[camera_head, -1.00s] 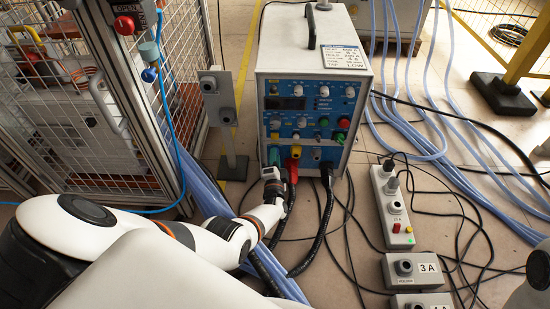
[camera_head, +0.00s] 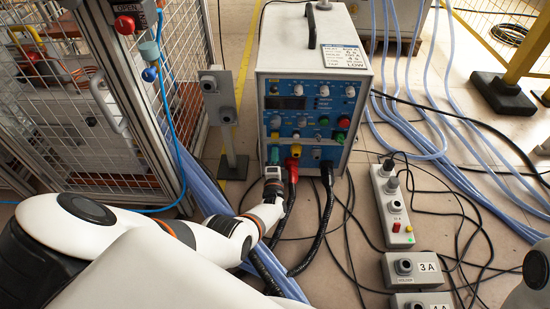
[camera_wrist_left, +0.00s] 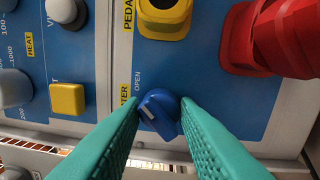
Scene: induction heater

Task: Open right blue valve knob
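The blue valve knob (camera_wrist_left: 158,114) shows in the left wrist view on the blue panel, beside a small "OPEN" label. It has a white mark and sits at a slant. My left gripper (camera_wrist_left: 160,102) has its two green fingers on either side of the knob, tips at the panel. The knob nearly fills the gap, and I cannot tell whether they touch it. In the head view my left gripper (camera_head: 273,158) is low at the front of the heater unit (camera_head: 310,58), and the knob cannot be made out there. My right gripper is out of view.
A yellow fitting (camera_wrist_left: 165,16) and a large red connector (camera_wrist_left: 268,40) sit close to the knob; a yellow button (camera_wrist_left: 67,99) is to its left. Black cables (camera_head: 325,215) run from the unit's front to the floor.

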